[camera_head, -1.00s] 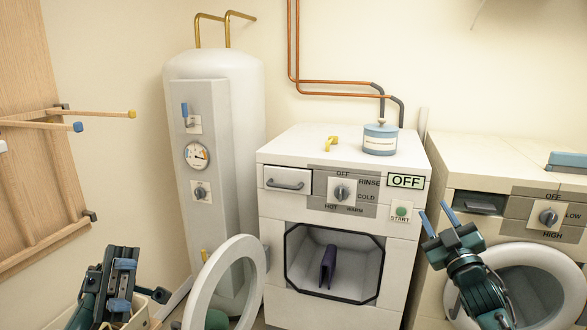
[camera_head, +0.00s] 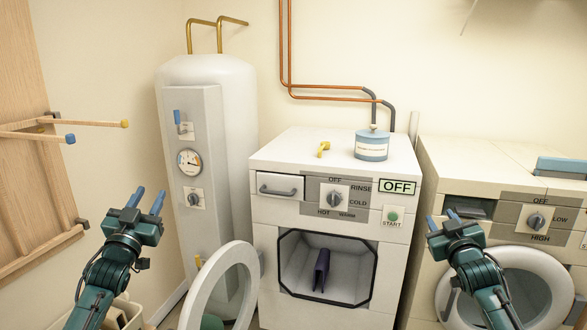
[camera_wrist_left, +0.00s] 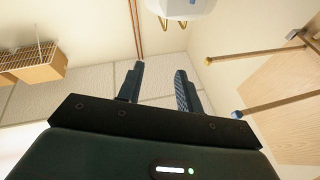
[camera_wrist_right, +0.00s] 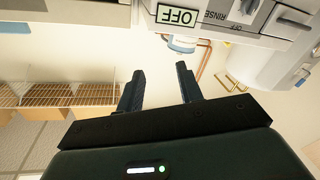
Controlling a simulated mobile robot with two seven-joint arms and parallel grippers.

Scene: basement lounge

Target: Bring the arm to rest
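My left gripper (camera_head: 147,201) is raised at the lower left of the head view, in front of the wall and left of the white boiler. Its two blue-tipped fingers are apart with nothing between them, as the left wrist view (camera_wrist_left: 160,85) also shows. My right gripper (camera_head: 442,219) is raised at the right, in front of the gap between the washer and the dryer. Its fingers are apart and empty, as the right wrist view (camera_wrist_right: 160,85) also shows. Neither gripper touches anything that I can see.
The washer (camera_head: 278,215) has its round door (camera_head: 196,310) swung open to the left, with a dark folded cloth (camera_head: 321,268) inside. A blue-white tin (camera_head: 372,146) stands on top. The dryer (camera_head: 470,165) is at right, the boiler (camera_head: 165,80) behind, and a wooden rack (camera_head: 30,170) at left.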

